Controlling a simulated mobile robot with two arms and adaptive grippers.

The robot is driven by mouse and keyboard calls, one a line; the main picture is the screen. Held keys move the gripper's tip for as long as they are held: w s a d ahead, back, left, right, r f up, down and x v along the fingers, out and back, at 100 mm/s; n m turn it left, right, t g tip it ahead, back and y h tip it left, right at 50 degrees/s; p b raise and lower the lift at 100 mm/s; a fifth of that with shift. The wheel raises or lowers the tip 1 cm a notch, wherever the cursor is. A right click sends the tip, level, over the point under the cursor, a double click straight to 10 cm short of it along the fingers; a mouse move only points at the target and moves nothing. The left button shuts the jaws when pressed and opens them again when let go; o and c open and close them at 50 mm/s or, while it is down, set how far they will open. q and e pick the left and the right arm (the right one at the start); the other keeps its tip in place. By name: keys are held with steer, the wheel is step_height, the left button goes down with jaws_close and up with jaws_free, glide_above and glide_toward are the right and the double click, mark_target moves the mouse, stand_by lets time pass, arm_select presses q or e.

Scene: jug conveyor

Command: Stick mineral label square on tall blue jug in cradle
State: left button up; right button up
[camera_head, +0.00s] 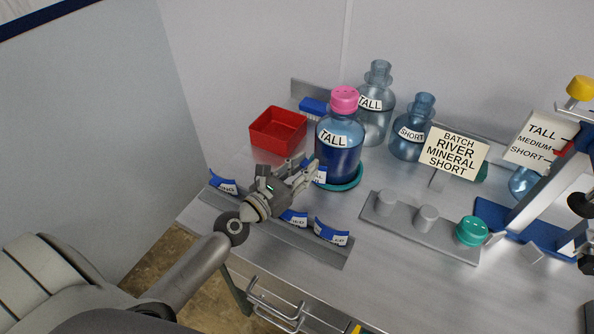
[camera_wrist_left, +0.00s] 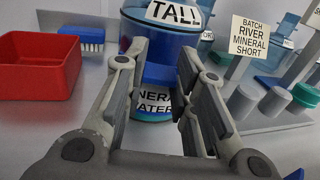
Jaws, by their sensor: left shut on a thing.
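The tall blue jug (camera_head: 339,155) stands upright in a teal ring cradle (camera_head: 352,183). It has a pink cap and a white TALL label near its shoulder. My left gripper (camera_head: 303,174) is at the jug's lower front left, shut on a blue and white mineral label (camera_head: 319,175). In the left wrist view the label (camera_wrist_left: 150,102) sits between the fingers (camera_wrist_left: 160,62), in front of the jug's lower body (camera_wrist_left: 158,38). Its letters read "NERAL" and "ATER", partly covered by the fingers. I cannot tell whether the label touches the jug. My right gripper is out of view.
More labels stand on a metal rail (camera_head: 300,246) at the table's front left. A red bin (camera_head: 278,131) and blue brush (camera_head: 314,106) are behind. A clear tall jug (camera_head: 377,120), a short blue jug (camera_head: 410,135) and the batch sign (camera_head: 453,152) stand right. A peg rack (camera_head: 395,221) is front right.

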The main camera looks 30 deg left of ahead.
arm_select(q)
steer(key=shift+p+x, duration=0.3)
steer(key=shift+x, duration=1.7)
